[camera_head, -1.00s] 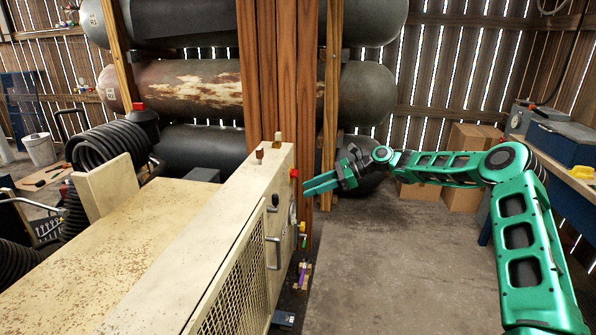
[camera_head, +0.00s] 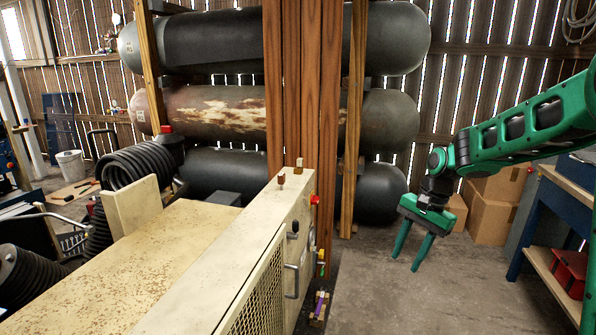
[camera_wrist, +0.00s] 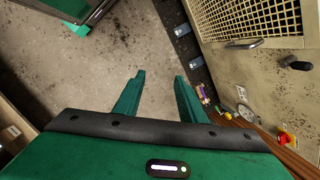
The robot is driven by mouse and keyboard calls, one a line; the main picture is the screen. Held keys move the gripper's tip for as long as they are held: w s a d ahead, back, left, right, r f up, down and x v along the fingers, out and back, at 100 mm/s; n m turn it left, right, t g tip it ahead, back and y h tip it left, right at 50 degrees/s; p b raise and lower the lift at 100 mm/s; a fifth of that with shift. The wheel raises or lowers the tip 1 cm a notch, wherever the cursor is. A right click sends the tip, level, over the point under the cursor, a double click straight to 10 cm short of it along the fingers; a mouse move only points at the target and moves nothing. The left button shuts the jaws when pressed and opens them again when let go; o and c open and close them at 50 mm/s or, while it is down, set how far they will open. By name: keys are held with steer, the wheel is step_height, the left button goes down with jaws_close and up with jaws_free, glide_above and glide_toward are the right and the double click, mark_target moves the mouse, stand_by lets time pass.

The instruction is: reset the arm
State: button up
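My green arm reaches in from the right in the head view. My gripper (camera_head: 408,256) points down over bare concrete floor, to the right of the cream compressor (camera_head: 255,240) and apart from it. Its two green fingers are spread with nothing between them. In the wrist view the gripper (camera_wrist: 158,80) also shows open and empty above the floor. The compressor's side panel with its mesh grille (camera_wrist: 245,20), a gauge (camera_wrist: 244,113) and a red knob (camera_wrist: 284,138) shows at the right there. The red knob also shows in the head view (camera_head: 314,200).
Large dark tanks (camera_head: 390,120) lie stacked on a wooden frame at the back. Cardboard boxes (camera_head: 495,203) stand behind my gripper. A blue workbench (camera_head: 535,225) with a red box (camera_head: 570,273) on its shelf is at the right. The floor between compressor and bench is clear.

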steer(key=s+d+r+n+h, duration=0.1)
steer(key=s+d+r, duration=0.3)
steer(key=s, duration=0.6)
steer(key=s+d+r+n+h, duration=0.1)
steer(key=s+d+h, duration=0.1)
steer(key=s+d, duration=0.55)
steer(key=s+d+f+n, duration=0.1)
steer(key=s, duration=1.6)
steer(key=shift+f+n+y, duration=0.25)
steer(key=shift+n+y, duration=0.05)
steer(key=shift+n, duration=0.1)
steer(key=shift+w, duration=0.1)
steer(key=shift+w+f, duration=0.25)
steer(key=shift+w, duration=0.35)
